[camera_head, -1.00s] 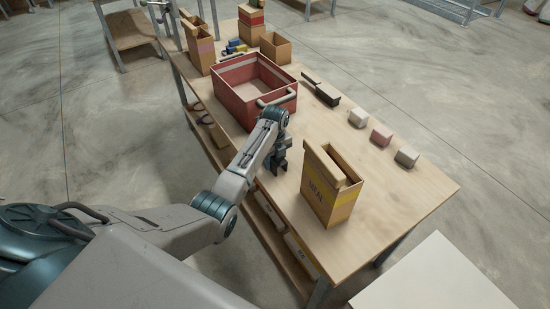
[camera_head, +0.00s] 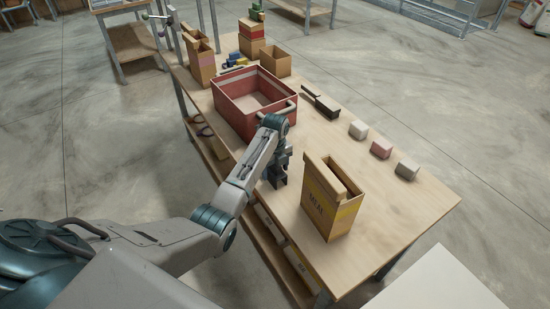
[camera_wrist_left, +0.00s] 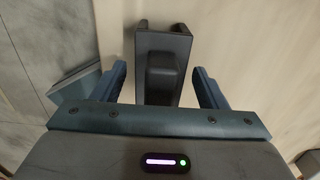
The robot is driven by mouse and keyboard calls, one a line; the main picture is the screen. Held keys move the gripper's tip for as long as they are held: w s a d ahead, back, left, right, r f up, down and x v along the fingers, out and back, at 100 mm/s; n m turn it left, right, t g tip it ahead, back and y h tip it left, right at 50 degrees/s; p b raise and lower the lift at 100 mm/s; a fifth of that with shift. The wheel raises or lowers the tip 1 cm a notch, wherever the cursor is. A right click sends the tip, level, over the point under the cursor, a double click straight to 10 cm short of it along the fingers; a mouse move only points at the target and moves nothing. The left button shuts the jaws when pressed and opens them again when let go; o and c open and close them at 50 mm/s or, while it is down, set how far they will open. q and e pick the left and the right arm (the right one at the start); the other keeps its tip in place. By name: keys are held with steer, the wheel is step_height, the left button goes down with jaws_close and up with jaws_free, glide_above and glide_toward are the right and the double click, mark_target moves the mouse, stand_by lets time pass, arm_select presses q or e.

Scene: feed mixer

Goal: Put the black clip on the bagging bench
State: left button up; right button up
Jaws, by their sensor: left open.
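My left gripper (camera_head: 277,180) points down over the near side of the wooden bench (camera_head: 400,215), between the red crate and the meal box. In the left wrist view the left gripper (camera_wrist_left: 161,84) is open. The black clip (camera_wrist_left: 163,50), a dark block with a raised middle, lies on the pale wood ahead of and between the two blue fingers. Gaps show between it and each finger. In the head view I cannot tell the clip apart from the dark gripper. My right gripper is not in view.
A red crate (camera_head: 233,116) stands left of the gripper, and an open meal box (camera_head: 325,212) stands close on its right. A dark brush (camera_head: 321,102) and several small blocks (camera_head: 381,149) lie along the far edge. Cardboard boxes (camera_head: 275,63) stand at the back.

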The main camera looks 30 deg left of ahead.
arm_select(q)
step_height(320, 180, up, 10)
steer(key=shift+b, duration=1.25)
steer(key=shift+f, duration=0.15)
